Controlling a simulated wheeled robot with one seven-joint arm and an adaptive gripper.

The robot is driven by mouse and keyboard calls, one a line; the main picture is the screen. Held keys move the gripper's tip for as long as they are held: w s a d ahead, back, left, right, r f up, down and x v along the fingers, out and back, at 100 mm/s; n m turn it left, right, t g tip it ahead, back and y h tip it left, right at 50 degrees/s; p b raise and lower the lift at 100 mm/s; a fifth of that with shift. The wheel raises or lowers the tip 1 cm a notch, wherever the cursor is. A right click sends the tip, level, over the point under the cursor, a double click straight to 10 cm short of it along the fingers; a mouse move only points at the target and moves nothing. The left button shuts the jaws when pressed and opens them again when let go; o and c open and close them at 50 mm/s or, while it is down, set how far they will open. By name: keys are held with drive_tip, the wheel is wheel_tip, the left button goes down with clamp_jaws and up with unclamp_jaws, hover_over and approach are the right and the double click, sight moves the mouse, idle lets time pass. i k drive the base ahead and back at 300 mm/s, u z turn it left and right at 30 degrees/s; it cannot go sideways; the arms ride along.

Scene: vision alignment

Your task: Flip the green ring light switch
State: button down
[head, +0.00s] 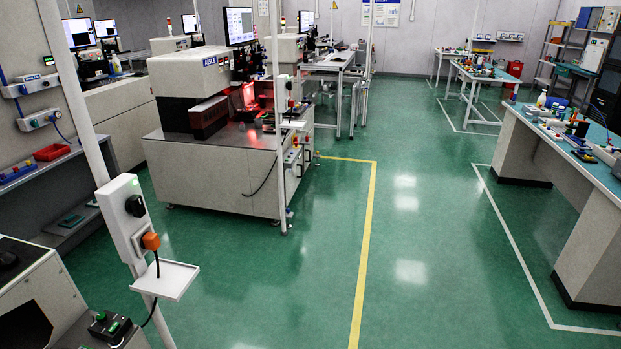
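A white switch box (122,228) is fixed to a slanted white post at the left. A black switch (134,206) sits on its face, with a small green patch at the top. This may be the green ring light switch, but its lever position is too small to tell. An orange plug (151,241) with a black cable sits below it. A control box (110,328) with a green button stands at the lower left. My gripper is not in view.
A small white shelf (167,281) juts from the post below the box. A grey machine bench (216,182) stands behind it. A long workbench (575,160) is at the right. Open green floor (420,240) with yellow and white lines lies between.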

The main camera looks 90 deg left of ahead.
sight(114, 328)
drive_tip(key=i, duration=2.2)
drive_tip(key=u, duration=5.35)
drive_tip(key=i, duration=1.7)
